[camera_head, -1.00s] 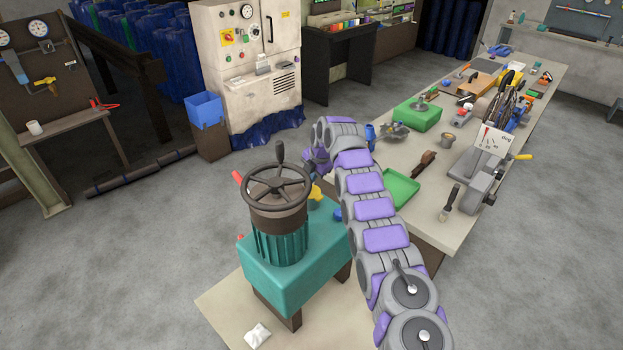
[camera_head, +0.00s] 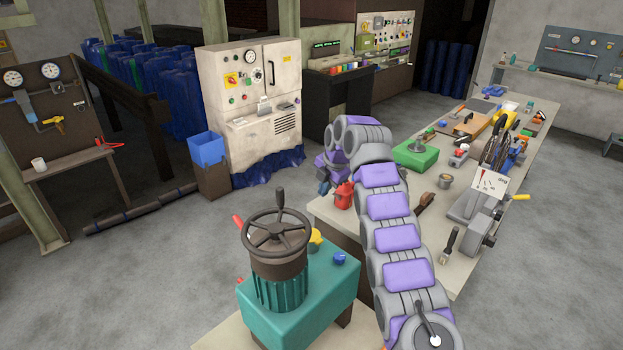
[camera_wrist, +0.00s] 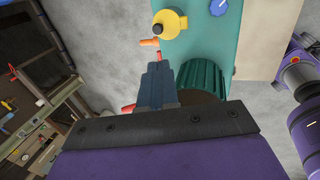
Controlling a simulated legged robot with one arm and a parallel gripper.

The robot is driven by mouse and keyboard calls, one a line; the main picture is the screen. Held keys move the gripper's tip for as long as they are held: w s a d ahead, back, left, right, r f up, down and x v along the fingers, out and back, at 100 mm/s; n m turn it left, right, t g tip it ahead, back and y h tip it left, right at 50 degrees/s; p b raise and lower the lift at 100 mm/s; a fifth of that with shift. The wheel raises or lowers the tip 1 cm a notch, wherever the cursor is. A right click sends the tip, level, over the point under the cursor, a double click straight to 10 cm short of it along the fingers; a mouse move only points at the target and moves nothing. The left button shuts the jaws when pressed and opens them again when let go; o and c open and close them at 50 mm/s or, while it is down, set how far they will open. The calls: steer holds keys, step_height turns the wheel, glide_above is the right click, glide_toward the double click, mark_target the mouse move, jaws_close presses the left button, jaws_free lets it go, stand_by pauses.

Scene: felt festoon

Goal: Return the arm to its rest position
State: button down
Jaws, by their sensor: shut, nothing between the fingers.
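My purple and grey arm (camera_head: 392,220) rises from the bottom right of the head view and bends at its far end, above the near end of the long workbench. My gripper hangs at that bend and is mostly hidden in the head view. In the wrist view my gripper (camera_wrist: 157,70) shows as two blue-grey fingers pressed together, shut and empty. From that camera the fingers overlap the edge of the teal machine (camera_wrist: 205,50). I cannot tell the gap between them.
The teal machine (camera_head: 305,305) with a brown handwheel (camera_head: 277,236) stands left of my arm. Open grey floor lies left.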

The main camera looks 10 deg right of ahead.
steer(key=s+r+m+g+h, duration=0.1)
steer(key=s+r+m, duration=0.3)
steer(key=s, duration=0.5)
steer(key=s+r+m+g, duration=0.1)
steer(key=s+r+m, duration=0.1)
steer(key=s+m, duration=0.5)
steer(key=s+r+m+g+h, duration=0.1)
steer(key=s+r+m, duration=0.3)
steer(key=s, duration=0.6)
steer(key=s+a+f+m, duration=0.1)
steer(key=s+f+m, duration=0.2)
steer(key=s, duration=0.8)
steer(key=s+a+f+m+g, duration=0.1)
steer(key=s+a+f+m, duration=0.1)
steer(key=s, duration=0.9)
steer(key=s+a+f+m, duration=0.1)
steer(key=s+f+m, duration=0.2)
steer(key=s, duration=0.8)
steer(key=shift+s+a+f+m+g, duration=0.15)
steer(key=shift+s+f+m+g, duration=0.2)
steer(key=shift+m, duration=0.65)
